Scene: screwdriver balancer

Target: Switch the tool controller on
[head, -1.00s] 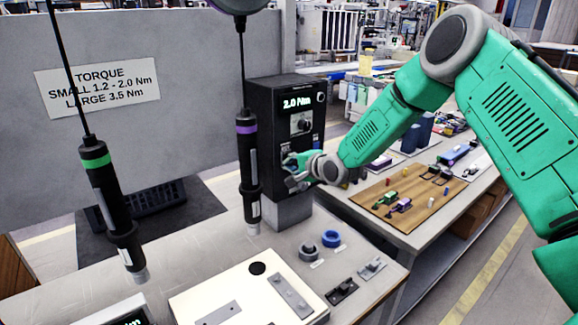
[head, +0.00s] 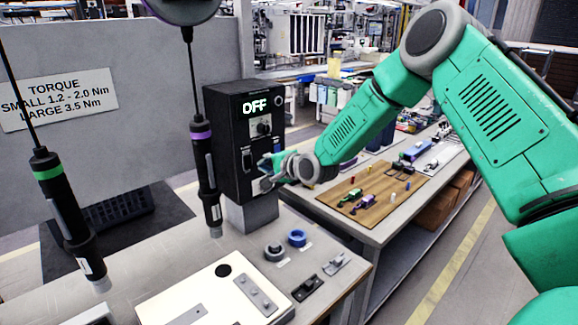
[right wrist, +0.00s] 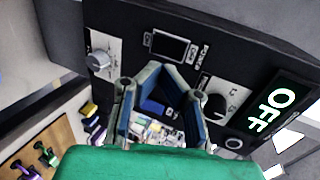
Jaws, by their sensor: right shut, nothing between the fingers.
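The black tool controller (head: 222,115) stands on a grey block at the back of the bench. Its display (head: 256,105) reads OFF, and the same OFF display shows in the right wrist view (right wrist: 270,108). A rocker switch (right wrist: 170,45) beside the POWER label sits just beyond my fingertips. My right gripper (head: 264,172) is shut and empty at the lower front face of the controller. In the right wrist view its fingertips (right wrist: 162,72) point at the switch; whether they touch it I cannot tell. My left gripper is out of view.
A screwdriver with a purple band (head: 203,165) hangs just left of the controller. One with a green band (head: 68,215) hangs further left. Knobs on the panel (right wrist: 213,107) flank the switch. A white plate (head: 165,300) and small parts lie on the bench.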

